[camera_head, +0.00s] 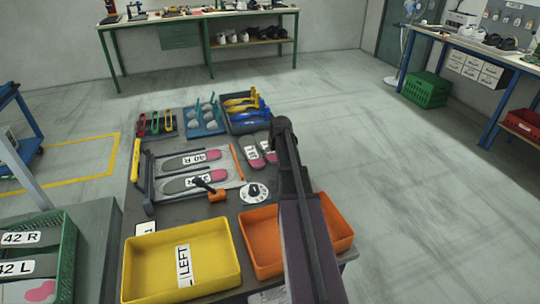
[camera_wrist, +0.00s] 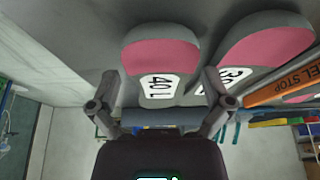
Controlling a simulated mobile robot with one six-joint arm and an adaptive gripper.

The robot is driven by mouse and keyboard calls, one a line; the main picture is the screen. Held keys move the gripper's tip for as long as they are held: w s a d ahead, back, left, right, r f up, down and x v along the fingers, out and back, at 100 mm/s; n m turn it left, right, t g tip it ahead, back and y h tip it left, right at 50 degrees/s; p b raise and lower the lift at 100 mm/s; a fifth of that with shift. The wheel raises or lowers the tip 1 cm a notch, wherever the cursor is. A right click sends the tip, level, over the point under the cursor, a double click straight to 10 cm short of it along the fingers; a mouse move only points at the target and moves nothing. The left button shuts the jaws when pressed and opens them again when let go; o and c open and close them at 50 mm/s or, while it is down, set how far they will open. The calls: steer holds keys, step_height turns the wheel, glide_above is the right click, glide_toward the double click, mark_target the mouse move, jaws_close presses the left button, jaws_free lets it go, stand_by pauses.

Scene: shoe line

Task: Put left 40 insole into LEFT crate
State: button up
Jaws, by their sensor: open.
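The 40 L insole (camera_wrist: 160,62), pink and grey with a white label, lies between the fingers of my gripper (camera_wrist: 160,92) in the wrist view. The fingers are spread wide, one to each side of it, not touching it; their height above it is unclear. In the head view this insole (camera_head: 270,150) is partly covered by my arm, and my gripper is hidden behind the arm. A second insole labelled 39 (camera_wrist: 255,50) lies close beside it. The yellow LEFT crate (camera_head: 236,262) stands empty at the table's front left.
An orange crate (camera_head: 340,225) stands right of the yellow one, partly behind my arm. A fixture holding a 40 R insole (camera_head: 185,160) and another insole lies left of the orange heel stop (camera_head: 236,162). A dial and tool trays stand nearby.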

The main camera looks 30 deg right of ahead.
stand_by(0.6)
steer(key=c, duration=0.9)
steer(key=shift+r, duration=0.15)
step_height(320, 180, up, 3)
steer(key=p, duration=0.3)
steer(key=shift+p, duration=0.3)
steer(key=shift+s+r, duration=0.25)
steer(key=shift+r, duration=0.05)
steer(key=s+d, duration=0.2)
steer(key=s, duration=0.2)
steer(key=s+d+p, duration=0.1)
steer(key=s+d, duration=0.1)
steer(key=s, duration=0.3)
steer(key=s+d+r, duration=0.1)
steer(key=s+d, duration=0.1)
steer(key=s, duration=0.3)
steer(key=shift+s, duration=0.15)
